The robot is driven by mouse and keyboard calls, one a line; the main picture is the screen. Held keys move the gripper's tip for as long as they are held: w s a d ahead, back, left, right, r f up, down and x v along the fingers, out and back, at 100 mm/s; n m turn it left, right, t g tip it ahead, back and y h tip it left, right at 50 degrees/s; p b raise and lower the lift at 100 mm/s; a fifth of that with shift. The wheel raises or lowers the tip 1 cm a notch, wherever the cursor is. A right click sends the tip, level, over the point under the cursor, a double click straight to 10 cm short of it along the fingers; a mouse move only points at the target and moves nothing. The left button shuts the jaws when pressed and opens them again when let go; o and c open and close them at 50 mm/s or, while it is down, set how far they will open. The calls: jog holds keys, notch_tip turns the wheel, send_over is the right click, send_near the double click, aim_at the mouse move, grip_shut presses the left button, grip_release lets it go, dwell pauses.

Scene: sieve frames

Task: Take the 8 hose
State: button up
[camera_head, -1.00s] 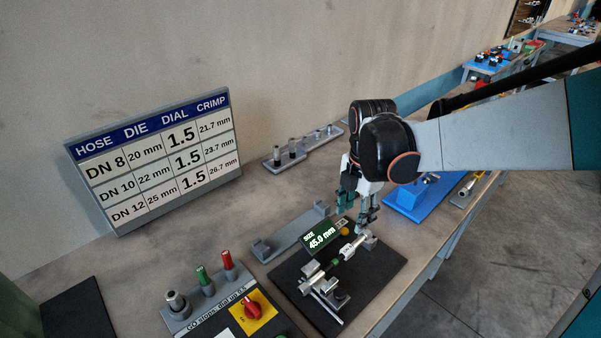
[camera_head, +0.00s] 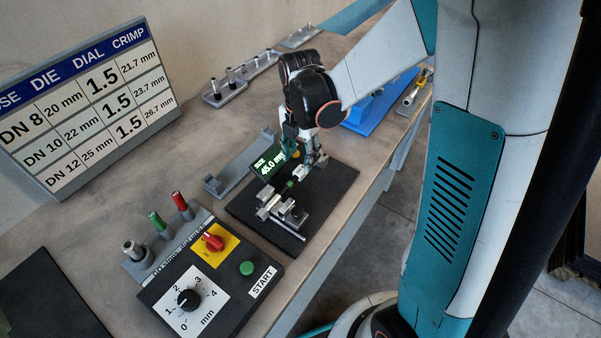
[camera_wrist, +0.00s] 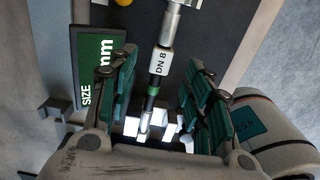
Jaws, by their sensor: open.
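The hose labelled DN 8 (camera_wrist: 161,62) lies in the gauge fixture on the black mat. It has a white label, a green band and a metal end, and it also shows in the head view (camera_head: 289,184). The gauge display (camera_head: 269,161) beside it reads SIZE 45.0 mm. My gripper (camera_wrist: 156,96) is open, with its green-padded fingers on either side of the hose in the wrist view and visible gaps to it. In the head view my gripper (camera_head: 305,152) is over the far end of the fixture, and its fingers partly hide the hose there.
The black mat (camera_head: 325,200) lies near the table's front edge. The control box (camera_head: 215,285) with dial, red knob and START button is nearer. A grey bracket (camera_head: 235,170) stands behind the gauge. The chart (camera_head: 90,105) leans at the back left. A blue stand (camera_head: 375,115) is farther right.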

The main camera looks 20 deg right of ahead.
aim_at(301, 169)
notch_tip(301, 169, down, 5)
jog(key=shift+r+b, duration=0.2)
jog(key=shift+b, duration=0.55)
grip_shut()
jog(key=shift+r, duration=0.2)
